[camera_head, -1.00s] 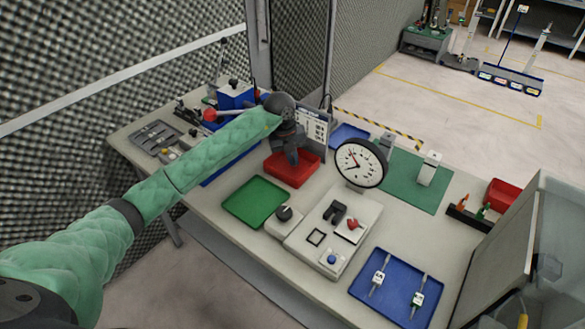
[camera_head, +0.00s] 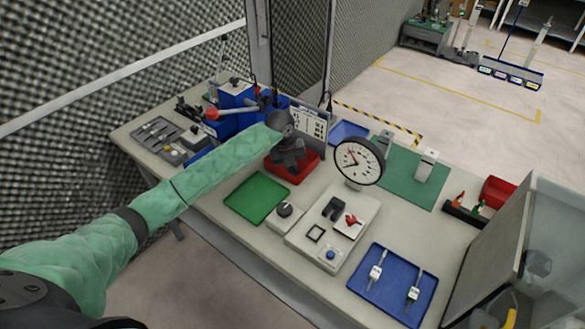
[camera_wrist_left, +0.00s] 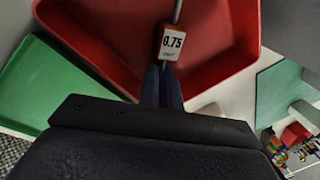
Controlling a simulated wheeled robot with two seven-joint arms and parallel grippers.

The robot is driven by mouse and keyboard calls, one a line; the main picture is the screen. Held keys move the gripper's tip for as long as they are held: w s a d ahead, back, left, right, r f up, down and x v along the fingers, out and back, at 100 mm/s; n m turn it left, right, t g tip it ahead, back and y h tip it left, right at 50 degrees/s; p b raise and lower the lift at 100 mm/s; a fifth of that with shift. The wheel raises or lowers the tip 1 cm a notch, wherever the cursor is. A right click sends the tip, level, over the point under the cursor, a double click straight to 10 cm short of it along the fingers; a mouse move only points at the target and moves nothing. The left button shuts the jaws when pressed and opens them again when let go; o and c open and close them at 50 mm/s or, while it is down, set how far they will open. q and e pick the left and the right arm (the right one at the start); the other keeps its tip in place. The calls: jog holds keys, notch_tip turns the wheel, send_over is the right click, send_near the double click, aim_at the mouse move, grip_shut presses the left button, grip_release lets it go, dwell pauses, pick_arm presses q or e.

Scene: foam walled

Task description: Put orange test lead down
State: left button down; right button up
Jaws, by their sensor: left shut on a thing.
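My left gripper (camera_head: 289,162) is over the red tray (camera_head: 306,169) near the back of the bench. In the left wrist view its fingers (camera_wrist_left: 162,88) are shut on a thin grey gauge with a white and orange tag (camera_wrist_left: 172,45) reading 0.75. The gauge is above or inside the red tray (camera_wrist_left: 215,75); I cannot tell whether it touches the tray floor. The head view hides it behind the gripper. I cannot make out an orange test lead for certain. My right gripper is not in view.
A green tray (camera_head: 257,198) lies just left of the red tray. A dial gauge (camera_head: 359,160) stands to its right, behind a grey fixture (camera_head: 318,262). A blue tray (camera_head: 393,291) holds two tagged gauges. A blue device (camera_head: 236,97) stands at the back left.

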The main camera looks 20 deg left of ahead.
pick_arm(q)
jog(key=shift+f, duration=0.1)
jog(key=c, duration=1.9)
grip_release()
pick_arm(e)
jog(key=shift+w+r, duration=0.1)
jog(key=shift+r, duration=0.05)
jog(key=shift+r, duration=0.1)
pick_arm(q)
notch_tip(320, 180, up, 12)
jog(key=a+p, duration=0.2)
jog(key=p, duration=0.2)
jog(key=shift+s, duration=0.45)
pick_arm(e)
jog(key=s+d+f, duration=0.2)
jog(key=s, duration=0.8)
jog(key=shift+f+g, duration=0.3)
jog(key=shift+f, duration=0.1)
